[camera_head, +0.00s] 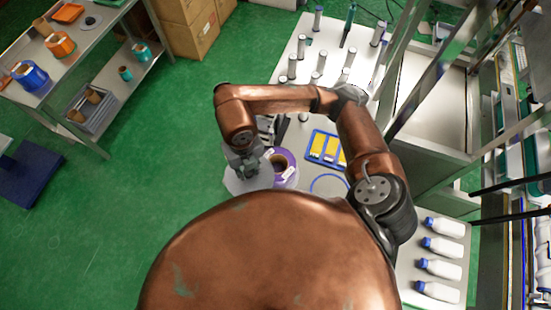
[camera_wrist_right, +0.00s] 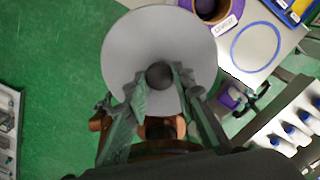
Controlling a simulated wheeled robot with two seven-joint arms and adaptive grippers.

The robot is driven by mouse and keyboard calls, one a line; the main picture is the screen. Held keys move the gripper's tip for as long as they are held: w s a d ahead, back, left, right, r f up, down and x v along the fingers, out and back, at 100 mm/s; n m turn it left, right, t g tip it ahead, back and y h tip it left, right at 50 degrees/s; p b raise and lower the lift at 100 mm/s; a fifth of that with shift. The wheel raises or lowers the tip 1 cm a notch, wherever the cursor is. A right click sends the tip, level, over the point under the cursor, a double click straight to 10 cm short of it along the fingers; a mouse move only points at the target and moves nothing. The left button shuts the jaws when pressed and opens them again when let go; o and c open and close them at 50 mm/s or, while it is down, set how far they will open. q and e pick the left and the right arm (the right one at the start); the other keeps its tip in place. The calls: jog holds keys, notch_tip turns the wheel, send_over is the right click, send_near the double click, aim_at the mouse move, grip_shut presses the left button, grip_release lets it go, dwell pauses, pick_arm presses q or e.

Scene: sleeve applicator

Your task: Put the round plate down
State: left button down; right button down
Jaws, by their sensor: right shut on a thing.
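The round plate (camera_wrist_right: 127,42) is a light grey disc with a dark knob (camera_wrist_right: 160,75) at its middle. My right gripper (camera_wrist_right: 160,80) is shut on this knob, with one finger on each side. In the head view the plate (camera_head: 236,184) shows partly under my right gripper (camera_head: 246,170), left of the purple spool. The plate appears against the green floor, at the table's left edge; its height cannot be told. My left gripper is not in view.
A purple spool (camera_head: 291,171) stands close to the plate's right. A blue ring outline (camera_head: 328,176) and a blue tray with yellow pieces (camera_head: 316,145) lie on the table. Several grey cylinders (camera_head: 292,66) stand at the back.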

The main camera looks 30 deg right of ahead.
jog(key=w+d+f+p, duration=0.5)
jog(key=d+f, duration=0.8)
jog(key=shift+f+b, duration=0.6)
jog(key=shift+b, duration=0.1)
jog(key=c, duration=1.6)
grip_release()
jog(key=shift+r, duration=0.2)
